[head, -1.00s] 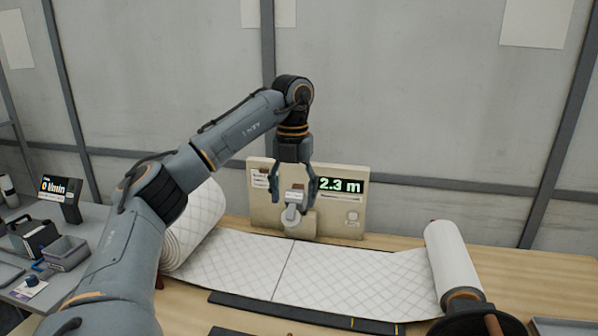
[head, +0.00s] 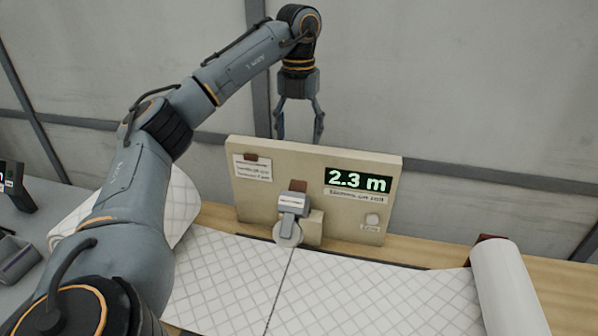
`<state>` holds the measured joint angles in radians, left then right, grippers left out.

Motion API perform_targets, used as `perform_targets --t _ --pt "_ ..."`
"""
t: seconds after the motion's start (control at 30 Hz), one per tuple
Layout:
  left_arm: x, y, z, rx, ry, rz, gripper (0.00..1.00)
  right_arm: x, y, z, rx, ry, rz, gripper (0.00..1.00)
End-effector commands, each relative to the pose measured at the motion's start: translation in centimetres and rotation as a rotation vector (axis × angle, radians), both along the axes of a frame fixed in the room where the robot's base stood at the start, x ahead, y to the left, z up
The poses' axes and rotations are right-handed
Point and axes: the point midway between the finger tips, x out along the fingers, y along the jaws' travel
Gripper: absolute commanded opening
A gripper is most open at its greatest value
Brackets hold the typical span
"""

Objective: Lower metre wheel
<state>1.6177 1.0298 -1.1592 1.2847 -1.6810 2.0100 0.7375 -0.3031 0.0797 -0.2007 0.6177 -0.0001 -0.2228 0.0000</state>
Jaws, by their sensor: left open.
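The metre wheel (head: 287,234) is a small light-grey disc on a grey arm (head: 292,203) in front of the beige counter panel (head: 300,165). It hangs down at the far edge of the quilted wadding (head: 370,295) and seems to touch it; the exact contact is too small to tell. The panel's display (head: 358,180) reads 2.3 m. My left gripper (head: 300,140) is open and empty, fingers pointing down, above the panel's top edge and apart from the wheel. My right gripper is not in view.
A wadding roll (head: 183,205) is partly hidden behind my left arm. A dark line crosses the wadding below the wheel. The wooden table (head: 425,256) shows bare behind the wadding. A grey wall stands close behind.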

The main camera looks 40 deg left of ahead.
Motion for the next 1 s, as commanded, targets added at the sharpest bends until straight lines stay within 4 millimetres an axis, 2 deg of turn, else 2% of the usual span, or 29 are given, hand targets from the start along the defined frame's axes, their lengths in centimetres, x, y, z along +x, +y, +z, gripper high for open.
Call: perform_targets --t 0.03,0.23,0.6,0.8,1.0 --pt "0.0 0.0 -1.2 0.000 0.004 0.000 0.64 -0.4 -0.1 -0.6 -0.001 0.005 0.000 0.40" --pt "-0.1 0.0 -5.2 -0.001 0.005 0.000 0.64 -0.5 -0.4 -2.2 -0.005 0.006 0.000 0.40" --pt "-0.1 0.1 -11.3 0.001 0.003 0.002 0.64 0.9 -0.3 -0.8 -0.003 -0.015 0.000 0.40" --pt "-0.1 0.0 -12.7 0.000 0.001 0.002 0.64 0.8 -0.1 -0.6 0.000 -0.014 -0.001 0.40" --pt "-0.1 0.0 -12.9 0.001 0.000 0.002 0.64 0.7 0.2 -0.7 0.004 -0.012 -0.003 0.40"
